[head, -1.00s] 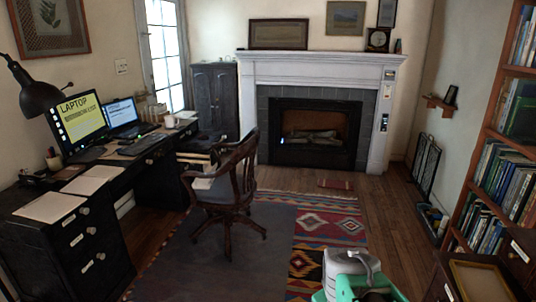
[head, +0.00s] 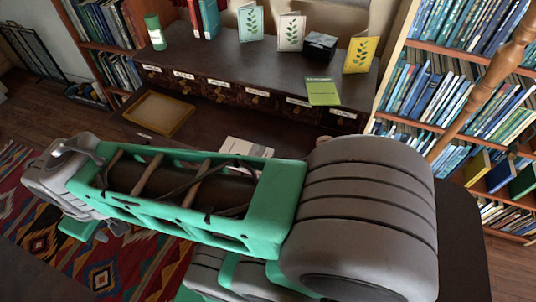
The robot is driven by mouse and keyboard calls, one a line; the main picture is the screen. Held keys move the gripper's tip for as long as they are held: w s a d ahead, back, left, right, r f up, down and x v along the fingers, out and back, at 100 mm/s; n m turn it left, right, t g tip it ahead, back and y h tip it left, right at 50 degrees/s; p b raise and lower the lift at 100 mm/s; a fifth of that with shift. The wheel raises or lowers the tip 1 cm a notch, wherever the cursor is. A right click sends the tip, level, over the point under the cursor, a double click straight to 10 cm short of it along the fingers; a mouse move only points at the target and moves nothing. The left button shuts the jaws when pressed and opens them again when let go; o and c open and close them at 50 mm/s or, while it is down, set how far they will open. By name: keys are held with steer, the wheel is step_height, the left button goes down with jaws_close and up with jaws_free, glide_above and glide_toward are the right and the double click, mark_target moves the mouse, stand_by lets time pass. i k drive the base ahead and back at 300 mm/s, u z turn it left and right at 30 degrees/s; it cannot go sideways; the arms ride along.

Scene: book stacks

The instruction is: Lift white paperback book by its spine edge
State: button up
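A white, flat book or booklet (head: 246,147) with print lies on the lower desk surface in the middle of the head view. My green and grey arm crosses in front of it and hides its near part; I cannot make out its spine. A cream-white booklet (head: 290,32) with a green leaf design stands upright on the upper shelf. I cannot tell for certain which of the two is the paperback. I cannot make out my gripper's fingers in this view.
A yellowish tray (head: 159,113) lies left. Bookcases flank the desk.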

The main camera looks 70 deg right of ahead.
mark_target(232, 145)
steer(key=z, duration=2.05)
steer(key=k, duration=1.5)
steer(key=u, duration=0.8)
steer(key=i, duration=0.75)
steer(key=u, duration=1.2)
steer(key=i, duration=0.25)
steer(key=u, duration=0.15)
